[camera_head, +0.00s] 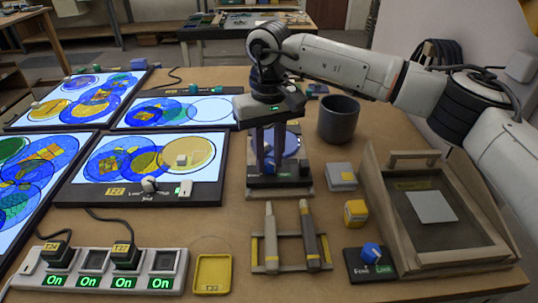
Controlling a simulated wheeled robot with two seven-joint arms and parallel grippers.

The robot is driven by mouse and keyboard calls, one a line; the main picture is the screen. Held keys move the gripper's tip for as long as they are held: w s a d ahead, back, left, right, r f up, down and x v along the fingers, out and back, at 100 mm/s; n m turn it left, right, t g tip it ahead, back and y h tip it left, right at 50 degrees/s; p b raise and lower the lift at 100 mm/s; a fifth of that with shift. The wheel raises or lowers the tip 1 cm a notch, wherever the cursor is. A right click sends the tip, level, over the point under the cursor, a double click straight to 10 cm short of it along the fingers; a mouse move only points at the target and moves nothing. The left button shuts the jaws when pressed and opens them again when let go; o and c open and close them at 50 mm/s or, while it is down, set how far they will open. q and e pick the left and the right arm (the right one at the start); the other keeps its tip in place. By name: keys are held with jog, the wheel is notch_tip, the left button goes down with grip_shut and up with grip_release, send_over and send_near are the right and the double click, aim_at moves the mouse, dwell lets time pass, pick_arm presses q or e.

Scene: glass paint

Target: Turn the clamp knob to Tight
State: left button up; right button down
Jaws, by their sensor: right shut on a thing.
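My right gripper (275,165) reaches in from the right and points straight down over a dark stand (290,187) in the middle of the table. Its fingers are shut on a small part at the stand, which they mostly hide; I cannot tell whether this is the clamp knob. A round blue piece (291,144) shows behind the fingers. A separate blue knob (371,251) sits on a black labelled plate (357,272) at the front right, clear of my gripper. Its small lettering is hard to read; the right word is green. My left gripper is out of view.
A framed tray (440,259) with a grey square stands at the right, and a dark cup (338,120) behind. Two tools lie on a holder (291,266) in front. Lit panels (150,160) fill the left, with a switch strip (100,271) and yellow tray (212,274) nearer.

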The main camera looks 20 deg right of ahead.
aim_at(269, 162)
jog(key=shift+n, duration=1.1)
jog(key=c, duration=1.5)
grip_release()
notch_tip(269, 162, up, 10)
jog(key=shift+r, duration=0.25)
